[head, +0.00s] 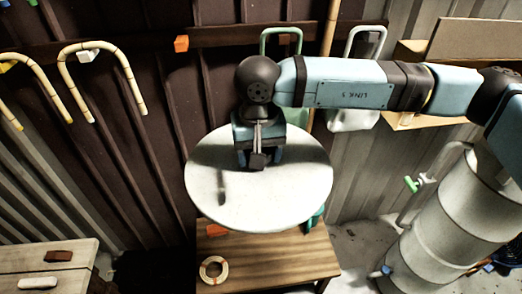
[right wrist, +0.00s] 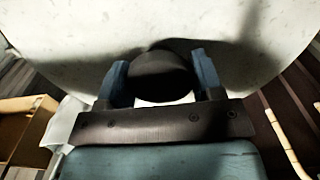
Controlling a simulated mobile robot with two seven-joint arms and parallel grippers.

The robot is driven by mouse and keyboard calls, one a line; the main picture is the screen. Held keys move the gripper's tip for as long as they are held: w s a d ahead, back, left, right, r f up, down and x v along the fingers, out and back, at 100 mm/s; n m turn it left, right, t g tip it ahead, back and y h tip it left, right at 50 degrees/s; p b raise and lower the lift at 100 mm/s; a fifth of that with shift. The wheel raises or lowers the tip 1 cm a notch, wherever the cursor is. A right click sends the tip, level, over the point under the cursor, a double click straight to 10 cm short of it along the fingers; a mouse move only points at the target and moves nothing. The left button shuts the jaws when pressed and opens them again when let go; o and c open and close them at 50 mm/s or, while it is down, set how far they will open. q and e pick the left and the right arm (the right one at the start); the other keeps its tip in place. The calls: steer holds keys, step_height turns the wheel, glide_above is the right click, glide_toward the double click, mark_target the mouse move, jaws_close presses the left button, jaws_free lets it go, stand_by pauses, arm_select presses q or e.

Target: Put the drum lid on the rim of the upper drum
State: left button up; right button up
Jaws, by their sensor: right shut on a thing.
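The drum lid (head: 305,180) is a pale, worn round disc in the middle of the head view, overlapping the wooden table in the picture. My right gripper (head: 257,158) is shut on the dark round knob at the lid's centre. In the right wrist view the knob (right wrist: 160,78) sits between the two blue fingers, with the pale lid (right wrist: 70,30) behind it. A grey ribbed drum (head: 450,222) stands at the right. My right arm hides part of its top, and I cannot tell clearly where one drum ends and another begins. My left gripper is not in view.
A wooden table (head: 265,262) with a cream ring (head: 213,269) stands below the lid. A wooden bench (head: 45,262) is at lower left. Bent canes (head: 128,75) hang on the dark wall. A pipe with a green valve handle (head: 411,184) stands left of the drum.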

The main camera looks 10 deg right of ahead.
steer(key=shift+s+a+f, duration=0.1)
steer(key=shift+a+f, duration=0.1)
steer(key=shift+d, duration=0.2)
